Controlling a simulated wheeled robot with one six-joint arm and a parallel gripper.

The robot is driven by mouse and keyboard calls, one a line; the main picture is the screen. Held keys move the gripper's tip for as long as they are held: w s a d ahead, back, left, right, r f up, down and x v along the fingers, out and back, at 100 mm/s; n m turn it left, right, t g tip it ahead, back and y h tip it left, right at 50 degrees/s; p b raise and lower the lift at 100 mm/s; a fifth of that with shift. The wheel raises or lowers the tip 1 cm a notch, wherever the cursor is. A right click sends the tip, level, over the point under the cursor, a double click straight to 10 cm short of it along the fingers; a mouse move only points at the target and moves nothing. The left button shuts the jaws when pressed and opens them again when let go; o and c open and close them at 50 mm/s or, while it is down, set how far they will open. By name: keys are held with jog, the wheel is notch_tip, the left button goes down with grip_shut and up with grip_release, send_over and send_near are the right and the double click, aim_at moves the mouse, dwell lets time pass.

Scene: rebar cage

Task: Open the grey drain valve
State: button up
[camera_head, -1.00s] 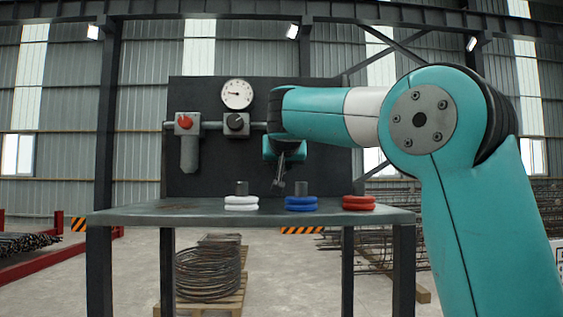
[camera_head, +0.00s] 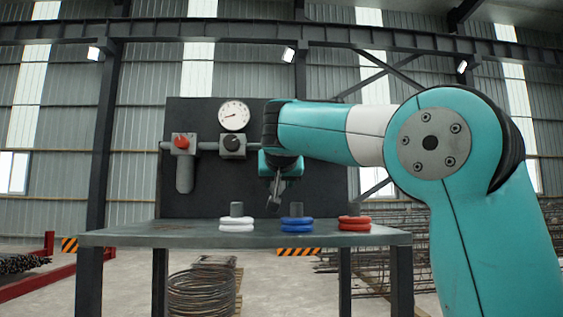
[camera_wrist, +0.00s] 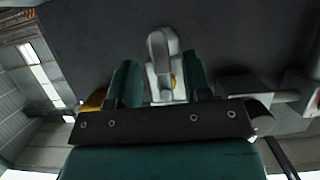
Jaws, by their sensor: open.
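The grey drain valve appears in the wrist view as a light grey, rounded handle (camera_wrist: 163,45) on a pale body, with a small yellow patch at its side. My gripper (camera_wrist: 160,70) is open, with one dark green finger on each side of the handle. I cannot tell whether either finger touches it. In the head view my gripper (camera_head: 275,193) hangs below the wrist in front of the dark panel (camera_head: 210,188), above the bench. The grey valve cannot be made out there, behind my arm.
A pipe on the panel carries a red knob (camera_head: 181,142), a black knob (camera_head: 232,144) and a round gauge (camera_head: 233,116). White rings (camera_head: 237,225), blue rings (camera_head: 298,223) and red rings (camera_head: 354,223) sit on the bench (camera_head: 170,235). The bench's left part is bare.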

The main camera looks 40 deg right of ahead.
jog(key=v, duration=1.5)
jog(key=shift+b, duration=0.35)
jog(key=shift+a, duration=0.1)
